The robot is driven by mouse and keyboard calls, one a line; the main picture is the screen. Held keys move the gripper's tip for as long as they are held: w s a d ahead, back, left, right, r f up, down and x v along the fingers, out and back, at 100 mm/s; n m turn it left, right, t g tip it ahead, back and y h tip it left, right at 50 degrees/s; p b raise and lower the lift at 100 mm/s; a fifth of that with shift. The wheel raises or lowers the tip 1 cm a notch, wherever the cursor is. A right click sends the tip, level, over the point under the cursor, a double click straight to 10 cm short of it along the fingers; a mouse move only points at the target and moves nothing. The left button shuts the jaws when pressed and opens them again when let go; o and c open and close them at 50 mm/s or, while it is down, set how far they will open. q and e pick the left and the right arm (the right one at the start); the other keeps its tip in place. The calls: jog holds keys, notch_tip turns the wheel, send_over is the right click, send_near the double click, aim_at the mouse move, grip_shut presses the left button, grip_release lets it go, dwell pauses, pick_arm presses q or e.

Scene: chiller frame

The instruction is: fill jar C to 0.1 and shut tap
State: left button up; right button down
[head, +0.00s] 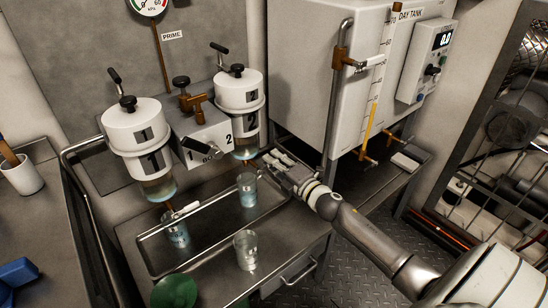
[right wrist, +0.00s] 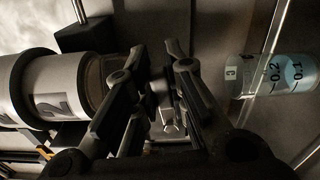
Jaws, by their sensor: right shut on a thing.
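Jar C (right wrist: 240,78) shows in the right wrist view, its label and its 0.2 and 0.1 marks facing me. Light blue liquid is in it around the 0.1 mark; the exact level is hard to tell. In the head view the jar (head: 247,190) stands in the tray below filter housing 2 (head: 240,92). My right gripper (head: 275,165) is just under that housing, above and right of the jar. In the right wrist view its fingers (right wrist: 168,112) are closed around a small metal part, apparently the tap, mostly hidden. My left gripper is not in view.
Filter housing 1 (head: 134,125) stands left, with another jar (head: 176,232) holding blue liquid below it. A clear jar (head: 247,250) stands on the bench in front of the tray (head: 150,252). The day tank (head: 310,60) is behind my right arm.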

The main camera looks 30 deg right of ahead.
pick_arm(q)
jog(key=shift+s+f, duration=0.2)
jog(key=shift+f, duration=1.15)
pick_arm(e)
jog(key=shift+f+m, duration=0.6)
jog(key=shift+m, duration=0.7)
jog(key=c, duration=1.4)
grip_release()
jog(key=shift+f, duration=0.15)
jog(key=shift+c, duration=0.2)
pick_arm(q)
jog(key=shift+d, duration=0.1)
pick_arm(e)
jog(key=shift+s, duration=0.1)
jog(key=s+d, duration=0.1)
jog(key=s, duration=1.1)
